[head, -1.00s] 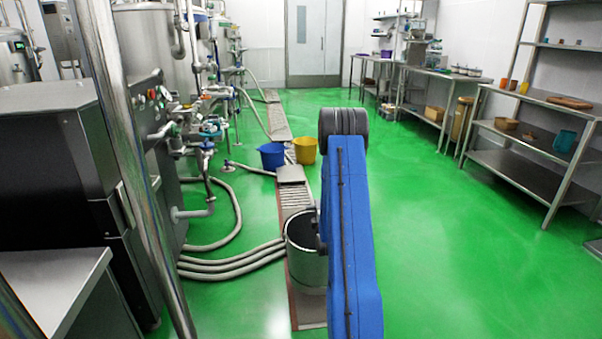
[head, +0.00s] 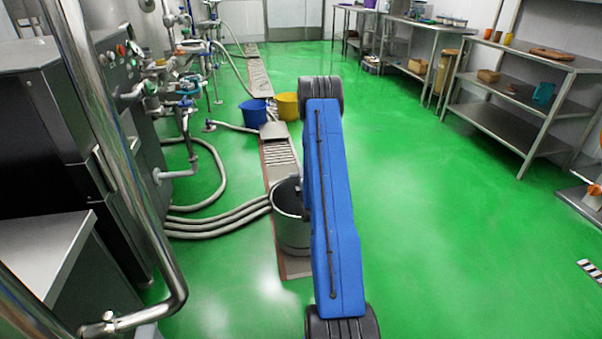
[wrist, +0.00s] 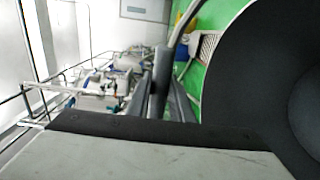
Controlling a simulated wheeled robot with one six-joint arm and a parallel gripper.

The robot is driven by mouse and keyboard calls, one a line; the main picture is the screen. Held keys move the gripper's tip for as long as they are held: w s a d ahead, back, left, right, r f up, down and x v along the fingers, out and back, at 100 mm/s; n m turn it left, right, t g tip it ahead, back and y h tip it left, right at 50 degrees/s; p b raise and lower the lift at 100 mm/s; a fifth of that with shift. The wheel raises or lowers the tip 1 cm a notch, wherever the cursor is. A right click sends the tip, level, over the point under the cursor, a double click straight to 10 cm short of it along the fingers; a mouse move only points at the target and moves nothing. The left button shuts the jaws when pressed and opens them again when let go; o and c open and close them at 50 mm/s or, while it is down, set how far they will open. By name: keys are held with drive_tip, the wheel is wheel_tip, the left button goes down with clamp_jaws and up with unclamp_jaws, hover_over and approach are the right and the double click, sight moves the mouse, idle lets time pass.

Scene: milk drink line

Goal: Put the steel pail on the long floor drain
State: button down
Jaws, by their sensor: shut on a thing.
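The steel pail (head: 291,232) is upright in the head view, left of my blue arm, and overlaps the near end of the long floor drain (head: 280,154). I cannot tell whether its base touches the drain. In the wrist view the pail's dark inside (wrist: 245,70) fills the right side. My gripper (wrist: 172,98) is shut on the pail at its edge; the exact grip point is unclear. In the head view the gripper is mostly hidden behind my arm. The drain's grating also shows in the wrist view (wrist: 207,48).
A blue bucket (head: 254,112) and a yellow bucket (head: 287,105) stand by the drain farther back. Grey hoses (head: 222,219) run across the floor from the left machines to beside the pail. Steel shelving (head: 520,125) stands at right. The green floor between is clear.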

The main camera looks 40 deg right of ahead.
drive_tip(key=shift+f, duration=0.75)
drive_tip(key=c, duration=1.6)
unclamp_jaws()
drive_tip(key=shift+f, duration=0.15)
drive_tip(key=shift+o, duration=0.2)
